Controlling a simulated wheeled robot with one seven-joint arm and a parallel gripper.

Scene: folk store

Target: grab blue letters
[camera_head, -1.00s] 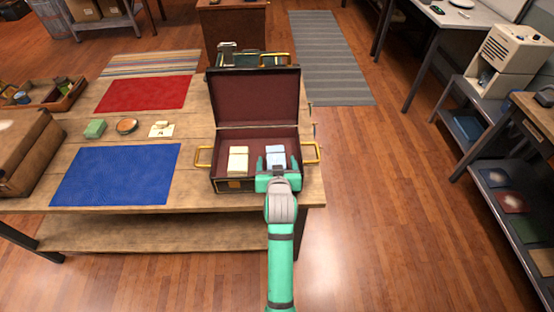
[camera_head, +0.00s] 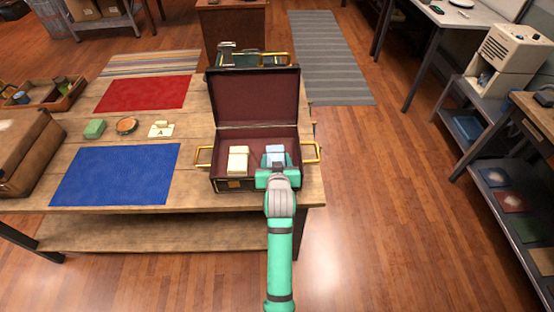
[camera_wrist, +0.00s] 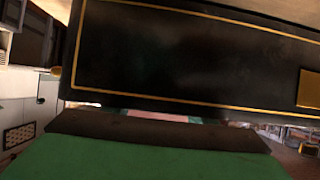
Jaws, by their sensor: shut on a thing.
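The blue letters (camera_head: 275,151) are a pale blue stack in the right half of an open dark case with a maroon lining (camera_head: 257,100). My green gripper (camera_head: 276,166) reaches over the case's front edge and is shut on the blue letters; its fingers hide their lower part. A cream stack of letters (camera_head: 238,160) lies to the left in the same case. In the wrist view the case's black outer side with gold trim (camera_wrist: 190,50) fills the upper part, and the letters cannot be made out.
The case has brass handles (camera_head: 203,156) at its sides and a raised lid behind. A blue mat (camera_head: 115,175) and a red mat (camera_head: 143,94) lie on the wooden table to the left. A small green box (camera_head: 95,129), a round dish (camera_head: 127,125) and a card marked A (camera_head: 161,130) lie between them.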

